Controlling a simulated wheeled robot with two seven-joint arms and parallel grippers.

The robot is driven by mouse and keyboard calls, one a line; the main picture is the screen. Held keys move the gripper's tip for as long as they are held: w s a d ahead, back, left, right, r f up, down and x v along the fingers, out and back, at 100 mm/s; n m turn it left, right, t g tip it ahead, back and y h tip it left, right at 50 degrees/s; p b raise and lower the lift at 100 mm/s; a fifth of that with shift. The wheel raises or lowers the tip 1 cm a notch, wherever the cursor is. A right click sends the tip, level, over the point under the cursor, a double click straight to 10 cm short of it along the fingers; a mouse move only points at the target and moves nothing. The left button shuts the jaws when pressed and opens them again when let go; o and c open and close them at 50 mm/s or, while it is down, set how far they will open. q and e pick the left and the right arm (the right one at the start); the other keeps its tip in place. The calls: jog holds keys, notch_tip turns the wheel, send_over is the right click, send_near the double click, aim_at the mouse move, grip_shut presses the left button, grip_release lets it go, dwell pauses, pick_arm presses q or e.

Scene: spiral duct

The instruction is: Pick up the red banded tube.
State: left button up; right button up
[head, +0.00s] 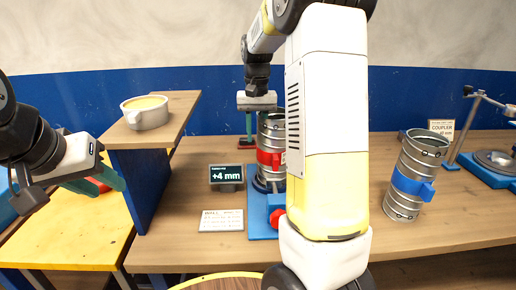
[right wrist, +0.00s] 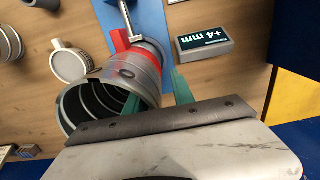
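The red banded tube (head: 271,150) is a ribbed grey metal cylinder with a red band, standing upright on a blue fixture (head: 262,222). My right arm hides its right side in the head view. My right gripper (head: 255,126) points down at its rim. In the right wrist view, the tube (right wrist: 150,62) shows its open end, and the green fingers of this gripper (right wrist: 158,96) straddle its wall, one at the opening and one outside. A gap seems to show beside the outer finger.
A blue banded tube (head: 410,180) stands on the table at right, near a blue clamp device (head: 487,165). A "+4 mm" display (head: 226,175) and a white card (head: 221,220) lie left of the fixture. A wooden shelf (head: 165,118) holds a pale cup (head: 145,113).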

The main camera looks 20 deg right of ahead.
jog(key=shift+c, duration=0.4)
grip_shut()
dwell(0.9)
